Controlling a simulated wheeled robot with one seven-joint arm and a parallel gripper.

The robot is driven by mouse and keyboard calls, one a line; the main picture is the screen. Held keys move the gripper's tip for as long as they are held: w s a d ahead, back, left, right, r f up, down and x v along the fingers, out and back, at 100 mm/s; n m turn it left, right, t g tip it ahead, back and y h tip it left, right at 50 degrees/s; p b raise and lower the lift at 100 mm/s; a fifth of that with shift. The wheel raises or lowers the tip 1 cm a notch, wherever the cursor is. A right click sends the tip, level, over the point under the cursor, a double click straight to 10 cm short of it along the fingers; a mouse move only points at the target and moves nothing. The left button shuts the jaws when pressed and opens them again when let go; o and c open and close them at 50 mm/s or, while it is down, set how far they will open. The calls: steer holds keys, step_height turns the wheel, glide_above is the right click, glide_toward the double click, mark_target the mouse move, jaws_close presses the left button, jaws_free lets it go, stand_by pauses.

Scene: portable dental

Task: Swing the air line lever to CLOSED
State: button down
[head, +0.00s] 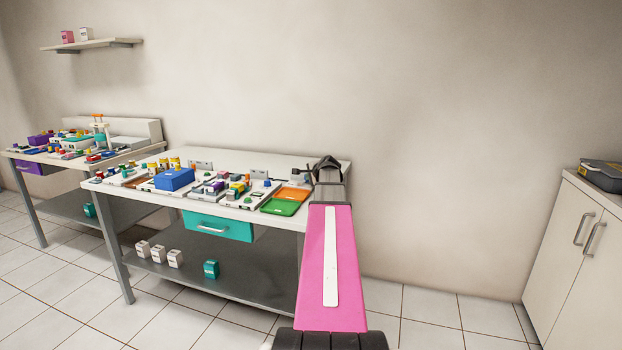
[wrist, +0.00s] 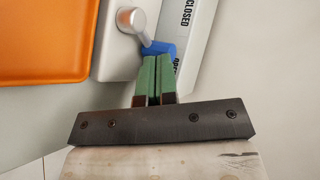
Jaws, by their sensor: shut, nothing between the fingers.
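In the wrist view the air line lever has a silver pivot and arm (wrist: 138,24) on a pale grey housing (wrist: 113,50). Its blue end (wrist: 159,48) points down and right, near the lower word on the label plate (wrist: 190,45). That word is partly cut off and seems to read OPEN; CLOSED is printed higher up. My gripper (wrist: 156,58) has its green fingers shut and empty. The fingertips overlap the blue end in the picture; I cannot tell whether they touch it. In the head view my gripper (head: 326,163) is over the table's right end, and the lever cannot be made out.
An orange tray (wrist: 45,40) lies left of the housing. In the head view a green tray (head: 280,208) and several small items, including a blue box (head: 174,178), crowd the white table (head: 250,160). A cabinet (head: 570,235) stands far right, with open floor between.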

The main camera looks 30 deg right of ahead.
steer(key=n+y, duration=0.1)
steer(key=w+n+y, duration=0.1)
steer(key=shift+w+d+n+y, duration=0.1)
steer(key=shift+d+n+y, duration=0.2)
steer(key=shift+d, duration=0.05)
steer(key=shift+w, duration=0.25)
steer(key=shift+s, duration=0.15)
